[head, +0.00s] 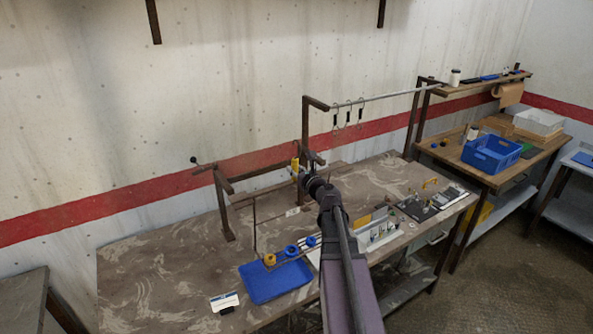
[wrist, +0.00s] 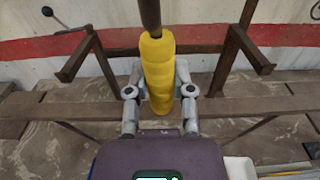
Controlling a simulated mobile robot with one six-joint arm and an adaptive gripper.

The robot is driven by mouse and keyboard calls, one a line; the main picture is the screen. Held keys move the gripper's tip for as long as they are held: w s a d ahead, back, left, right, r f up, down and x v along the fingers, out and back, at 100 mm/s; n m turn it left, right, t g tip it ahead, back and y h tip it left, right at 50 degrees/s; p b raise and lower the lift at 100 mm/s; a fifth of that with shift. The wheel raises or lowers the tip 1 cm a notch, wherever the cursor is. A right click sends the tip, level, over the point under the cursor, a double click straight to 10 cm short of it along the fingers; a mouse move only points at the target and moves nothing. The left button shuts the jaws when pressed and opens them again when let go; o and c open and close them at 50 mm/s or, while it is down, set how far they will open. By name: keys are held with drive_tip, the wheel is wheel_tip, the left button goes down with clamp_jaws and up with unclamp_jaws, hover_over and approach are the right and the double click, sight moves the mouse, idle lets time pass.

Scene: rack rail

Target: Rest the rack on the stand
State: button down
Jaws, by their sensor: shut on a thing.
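My gripper (head: 303,178) is shut on a yellow grip (wrist: 158,70), with one finger on each side of it. A dark rod (wrist: 150,14) runs up from the grip out of the wrist view. The grip also shows in the head view (head: 295,165); the rest of the held rack is hard to tell from the bars behind it. A brown stand has a left post with a short arm (head: 222,205) and a taller right post with arms (head: 305,125). In the wrist view the grip is between the left arm (wrist: 76,58) and right arm (wrist: 250,50).
A blue tray (head: 272,283) and several coloured spools (head: 291,251) are near the table's front. A silver rail (head: 400,94) with hooks spans the back right. A white-and-blue card (head: 224,301) lies front left. The left tabletop (head: 150,265) is mostly clear.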

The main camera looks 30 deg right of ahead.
drive_tip(key=w, duration=1.1)
drive_tip(key=shift+a, duration=0.15)
idle(1.4)
drive_tip(key=shift+w+r+g+p, duration=0.15)
drive_tip(key=shift+r+g+p, duration=0.15)
drive_tip(key=shift+p, duration=0.4)
drive_tip(key=shift+w, duration=0.4)
idle(0.4)
drive_tip(key=w+f+b, duration=0.2)
drive_tip(key=w, duration=0.5)
drive_tip(key=shift+w+a+f, duration=0.15)
drive_tip(key=shift+f, duration=0.05)
idle(2.1)
drive_tip(key=shift+f+b, duration=0.15)
drive_tip(key=shift+b, duration=0.2)
idle(0.5)
